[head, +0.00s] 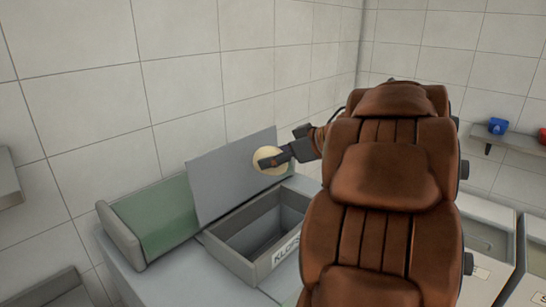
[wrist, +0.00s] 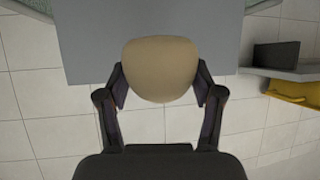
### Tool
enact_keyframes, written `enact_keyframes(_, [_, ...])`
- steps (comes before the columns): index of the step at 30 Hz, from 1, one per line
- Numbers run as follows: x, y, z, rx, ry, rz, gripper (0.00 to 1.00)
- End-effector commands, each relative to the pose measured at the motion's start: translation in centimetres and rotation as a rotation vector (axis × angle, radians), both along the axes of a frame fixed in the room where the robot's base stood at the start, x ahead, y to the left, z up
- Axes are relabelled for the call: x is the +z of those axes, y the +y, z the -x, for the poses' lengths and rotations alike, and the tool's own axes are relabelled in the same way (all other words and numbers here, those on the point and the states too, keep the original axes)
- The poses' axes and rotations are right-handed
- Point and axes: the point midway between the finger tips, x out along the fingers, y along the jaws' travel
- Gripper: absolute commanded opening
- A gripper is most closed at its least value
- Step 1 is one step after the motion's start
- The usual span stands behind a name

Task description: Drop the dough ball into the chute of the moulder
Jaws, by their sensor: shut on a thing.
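The dough ball (head: 267,155) is pale and round. My gripper (head: 281,158) is shut on it and holds it up in front of the grey upright panel of the moulder (head: 215,180). In the wrist view the dough ball (wrist: 160,68) sits between the two fingers of my gripper (wrist: 160,85). The moulder's chute (head: 228,255) is a grey open-topped box with a label on its front. The ball is above the chute's rear edge in the head view; its exact height and depth cannot be told. My brown arm hides the area right of the chute.
A green sloping surface with a grey end piece (head: 118,235) lies left of the panel. A wall shelf (head: 510,145) at the right holds a blue item (head: 497,126) and a red one. Pale bins (head: 490,240) stand at the lower right. Tiled walls close off the back.

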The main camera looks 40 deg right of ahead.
Motion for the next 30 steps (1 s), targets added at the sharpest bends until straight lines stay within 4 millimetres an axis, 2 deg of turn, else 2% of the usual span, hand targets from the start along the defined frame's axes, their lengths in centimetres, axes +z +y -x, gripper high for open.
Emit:
enact_keyframes(1, [-0.9, 0.0, 0.0, 0.0, -0.001, 0.0, 0.26])
enact_keyframes(3, [-1.5, 0.0, 0.0, 0.001, -0.002, 0.001, 0.26])
enact_keyframes(15, [-4.4, 0.1, 0.0, 0.002, -0.002, -0.001, 0.26])
enact_keyframes(28, [-4.5, 0.1, 0.0, 0.001, 0.0, 0.0, 0.26])
enact_keyframes(29, [-4.5, 0.1, 0.0, 0.001, 0.0, 0.0, 0.69])
enact_keyframes(30, [-4.5, 0.1, 0.0, 0.001, 0.0, 0.0, 0.73])
